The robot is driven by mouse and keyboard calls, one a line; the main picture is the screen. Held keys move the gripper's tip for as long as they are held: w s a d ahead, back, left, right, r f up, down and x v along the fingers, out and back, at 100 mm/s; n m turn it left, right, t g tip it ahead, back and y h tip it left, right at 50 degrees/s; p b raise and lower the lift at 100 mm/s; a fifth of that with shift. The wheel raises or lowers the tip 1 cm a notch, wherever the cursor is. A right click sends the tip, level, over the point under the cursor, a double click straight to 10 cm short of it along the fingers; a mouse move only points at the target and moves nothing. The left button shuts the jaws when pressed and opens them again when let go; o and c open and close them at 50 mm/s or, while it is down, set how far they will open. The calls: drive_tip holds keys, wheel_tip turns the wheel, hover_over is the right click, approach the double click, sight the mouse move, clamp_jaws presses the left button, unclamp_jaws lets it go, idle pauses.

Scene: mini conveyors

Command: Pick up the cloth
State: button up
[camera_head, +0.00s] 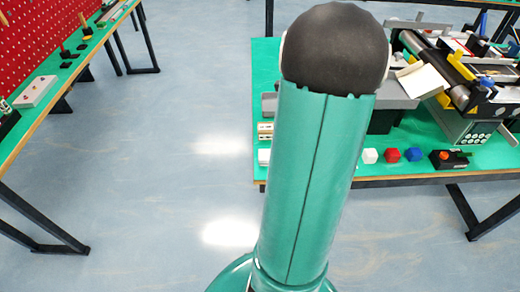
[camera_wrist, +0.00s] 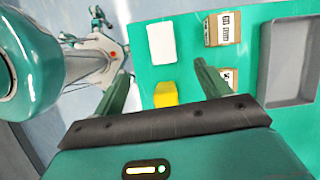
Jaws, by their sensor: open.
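In the wrist view my gripper (camera_wrist: 163,68) is open and empty, its two green fingers apart above the green table (camera_wrist: 185,63). A flat white block-like piece (camera_wrist: 161,42) lies just beyond the fingertips. A small yellow piece (camera_wrist: 165,93) lies between the fingers, nearer the palm. I cannot tell for sure which of these is the cloth; neither shows clear folds. In the head view my arm hides my gripper and part of the table.
Cardboard boxes (camera_wrist: 223,28) stand right of the fingers, one partly behind the right finger. A grey tray (camera_wrist: 265,62) is farther right. Floor at left is clear.

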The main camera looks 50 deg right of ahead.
drive_tip(key=shift+m, duration=0.4)
drive_tip(key=x, duration=0.5)
drive_tip(key=s+d+x, duration=0.1)
drive_tip(key=x, duration=0.2)
drive_tip(key=shift+f, duration=0.4)
drive_tip(key=shift+w+a+x, duration=0.1)
drive_tip(key=shift+w+x, duration=0.05)
drive_tip(key=shift+x, duration=1.3)
drive_tip(key=shift+w+a+x, duration=0.1)
drive_tip(key=shift+w+x, duration=0.05)
drive_tip(key=shift+x, duration=1.3)
drive_tip(key=shift+r, duration=0.15)
drive_tip(key=c, duration=1)
